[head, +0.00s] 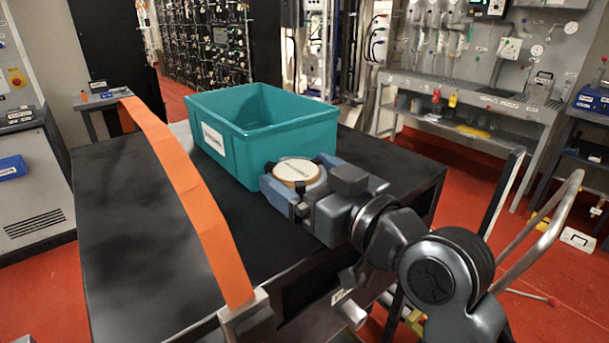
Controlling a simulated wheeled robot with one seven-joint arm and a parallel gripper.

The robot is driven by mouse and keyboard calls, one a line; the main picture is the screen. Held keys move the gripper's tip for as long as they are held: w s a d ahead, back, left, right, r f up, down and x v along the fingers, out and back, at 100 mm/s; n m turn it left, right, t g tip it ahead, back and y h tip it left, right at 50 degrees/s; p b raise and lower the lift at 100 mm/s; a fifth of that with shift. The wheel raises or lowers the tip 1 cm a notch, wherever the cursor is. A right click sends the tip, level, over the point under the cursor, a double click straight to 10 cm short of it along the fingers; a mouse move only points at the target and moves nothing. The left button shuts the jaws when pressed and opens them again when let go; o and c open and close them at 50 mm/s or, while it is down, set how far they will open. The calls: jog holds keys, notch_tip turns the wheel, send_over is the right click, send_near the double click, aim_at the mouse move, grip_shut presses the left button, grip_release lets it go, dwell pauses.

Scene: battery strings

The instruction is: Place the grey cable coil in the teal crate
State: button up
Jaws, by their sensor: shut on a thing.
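The teal crate (258,155) stands open on the black table in the head view. It has a white label on its left side, and its floor is mostly hidden by its near walls. My gripper (294,172) is in front of the crate's near right side, with blue fingers. It is shut on a round, flat disc (297,169) with a pale, printed top and a tan rim. I cannot tell whether this is the grey cable coil; no other coil shows. The disc is outside the crate, and its height above the table is unclear.
An orange strap (190,188) runs along the black table (125,240), left of the crate. The table's left part is bare. A grey workbench (470,90) stands at the back right. Red floor shows around.

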jog(key=o, duration=1)
jog(key=shift+f, duration=0.15)
jog(key=shift+r, duration=0.25)
jog(key=shift+b+v, duration=1.4)
jog(key=shift+v, duration=4.6)
jog(key=shift+f, duration=0.1)
